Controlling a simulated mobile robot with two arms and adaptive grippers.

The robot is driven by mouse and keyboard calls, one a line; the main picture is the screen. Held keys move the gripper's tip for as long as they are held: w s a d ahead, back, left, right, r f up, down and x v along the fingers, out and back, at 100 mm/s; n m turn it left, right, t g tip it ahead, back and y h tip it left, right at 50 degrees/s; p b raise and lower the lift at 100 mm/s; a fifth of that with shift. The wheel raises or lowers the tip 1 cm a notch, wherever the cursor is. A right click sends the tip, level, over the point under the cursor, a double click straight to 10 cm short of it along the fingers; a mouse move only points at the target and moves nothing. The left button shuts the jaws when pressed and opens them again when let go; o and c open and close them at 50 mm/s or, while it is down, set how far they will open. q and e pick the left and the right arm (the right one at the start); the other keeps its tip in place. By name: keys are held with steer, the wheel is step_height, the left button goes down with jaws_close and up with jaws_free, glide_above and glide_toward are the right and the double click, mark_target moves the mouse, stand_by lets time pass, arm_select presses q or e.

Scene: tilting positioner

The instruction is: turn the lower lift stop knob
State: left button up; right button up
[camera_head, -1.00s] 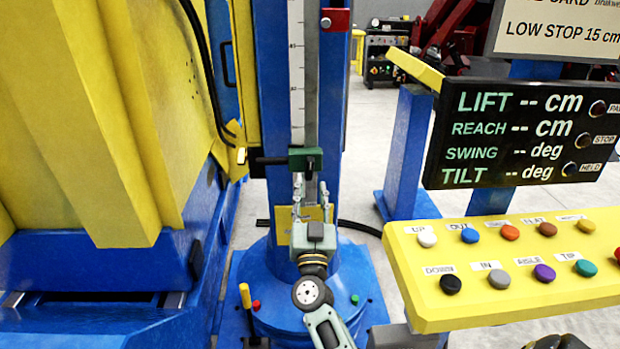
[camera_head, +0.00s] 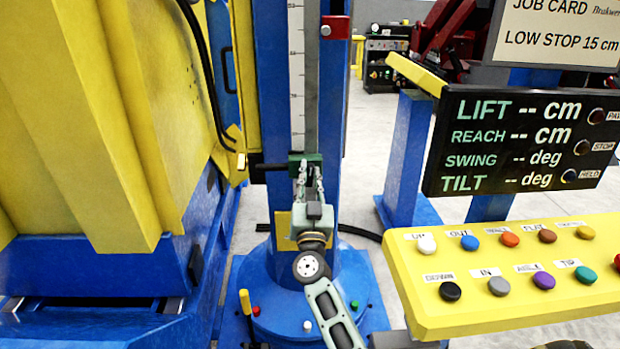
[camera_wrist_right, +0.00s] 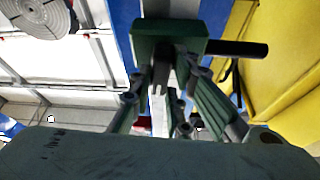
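The lower lift stop is a green block (camera_head: 312,158) on the upright scale of the blue column, with a black rod to its left. In the right wrist view the green block (camera_wrist_right: 150,30) is close ahead, and its dark knob (camera_wrist_right: 161,72) points toward my palm. My right gripper (camera_head: 309,172) reaches up from below, its fingertips overlapping the block's lower front in the head view. In the wrist view its fingers (camera_wrist_right: 165,85) stand either side of the knob, apart, with gaps visible. Contact with the knob cannot be seen. My left gripper is out of view.
A red stop block (camera_head: 335,27) sits higher on the column. The yellow button panel (camera_head: 590,255) and black display (camera_head: 470,145) stand at right. A job card (camera_head: 560,35) reads low stop 15 cm. A large yellow body (camera_head: 120,120) fills the left.

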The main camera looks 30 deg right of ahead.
jaws_close()
steer(key=m+g+h+p, duration=0.1)
steer(key=m, duration=0.2)
steer(key=shift+r+p, duration=0.1)
steer(key=shift+p, duration=0.3)
steer(key=m+g, duration=0.1)
steer(key=m, duration=0.1)
steer(key=m+h+p, duration=0.1)
steer(key=m, duration=0.1)
steer(key=shift+g+h, duration=0.3)
steer(key=shift+g, duration=0.1)
steer(key=shift+d+f, duration=0.1)
steer(key=shift+f, duration=0.1)
steer(key=shift+s, duration=0.1)
steer(key=o, duration=0.6)
jaws_free()
